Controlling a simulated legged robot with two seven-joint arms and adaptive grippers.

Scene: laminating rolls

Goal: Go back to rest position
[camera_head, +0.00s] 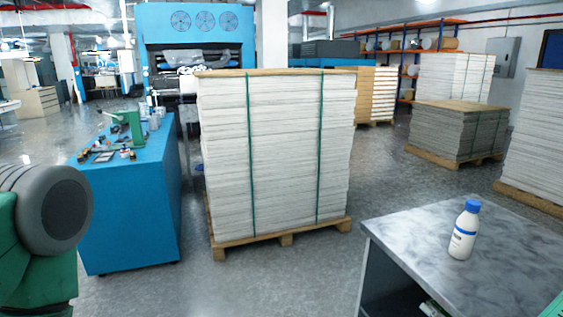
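No gripper shows in the head view. A green and grey link of my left arm fills the lower left corner, and its gripper is out of the picture. A small green corner at the lower right edge may be part of my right arm; its gripper is not seen either. A white bottle with a blue cap (465,230) stands upright on the grey marbled table (520,258) at the lower right. Nothing is touching the bottle.
A tall strapped stack of white sheets (285,155) stands on a wooden pallet (287,238) in the middle. A blue workbench (125,220) with tools is at the left. More stacks (458,133) stand at the right. Grey floor is clear between stack and table.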

